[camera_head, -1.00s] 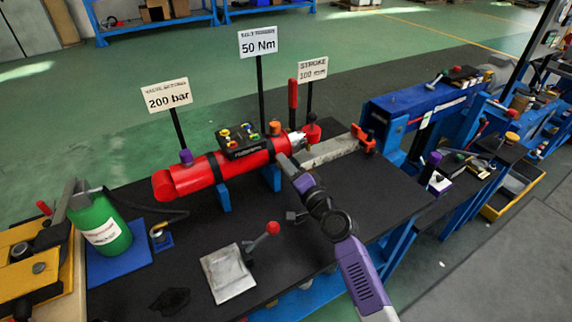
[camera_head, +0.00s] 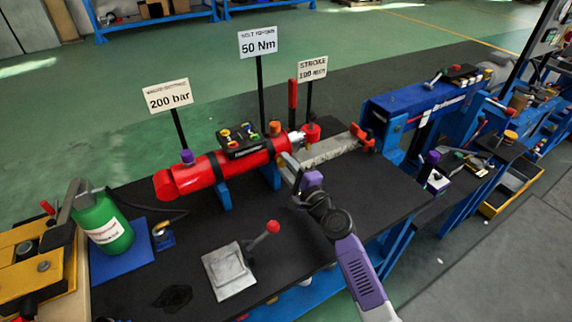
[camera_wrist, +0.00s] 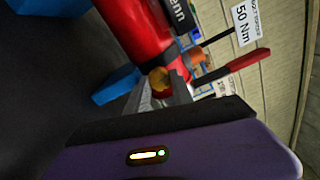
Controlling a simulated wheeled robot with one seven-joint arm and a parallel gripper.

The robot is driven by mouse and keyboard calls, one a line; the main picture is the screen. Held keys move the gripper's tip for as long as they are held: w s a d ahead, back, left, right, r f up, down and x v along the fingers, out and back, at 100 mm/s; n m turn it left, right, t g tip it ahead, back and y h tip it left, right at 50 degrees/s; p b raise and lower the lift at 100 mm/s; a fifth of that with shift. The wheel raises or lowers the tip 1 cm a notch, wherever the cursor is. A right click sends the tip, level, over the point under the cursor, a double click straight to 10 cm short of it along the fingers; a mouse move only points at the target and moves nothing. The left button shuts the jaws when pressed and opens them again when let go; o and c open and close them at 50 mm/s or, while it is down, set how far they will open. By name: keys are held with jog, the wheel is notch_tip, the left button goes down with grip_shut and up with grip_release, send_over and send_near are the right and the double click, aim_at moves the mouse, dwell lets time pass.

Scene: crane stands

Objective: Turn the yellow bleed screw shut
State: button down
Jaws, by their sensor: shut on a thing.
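The yellow bleed screw (camera_wrist: 158,82) shows in the wrist view as a small round yellow-orange knob beside the right end of the red cylinder (camera_wrist: 133,25). My gripper (camera_wrist: 165,93) is shut on it, its grey fingers at the knob and partly covering it. In the head view, my gripper (camera_head: 288,160) is at the right end of the red cylinder (camera_head: 195,175), and the bleed screw is hidden behind the fingers.
An orange cap (camera_head: 275,128) and a red upright lever (camera_head: 292,100) stand just behind my gripper. A 50 Nm sign (camera_head: 258,43) rises behind the cylinder. A red-knobbed lever on a metal plate (camera_head: 229,270) is in front. Bare black bench top lies around it.

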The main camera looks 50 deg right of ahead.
dwell(0.4)
jog(key=c, duration=1.1)
grip_release()
jog(key=shift+c, duration=0.2)
jog(key=shift+o, duration=0.2)
jog(key=shift+f, duration=0.1)
jog(key=shift+f, duration=0.1)
jog(key=shift+s+a, duration=0.1)
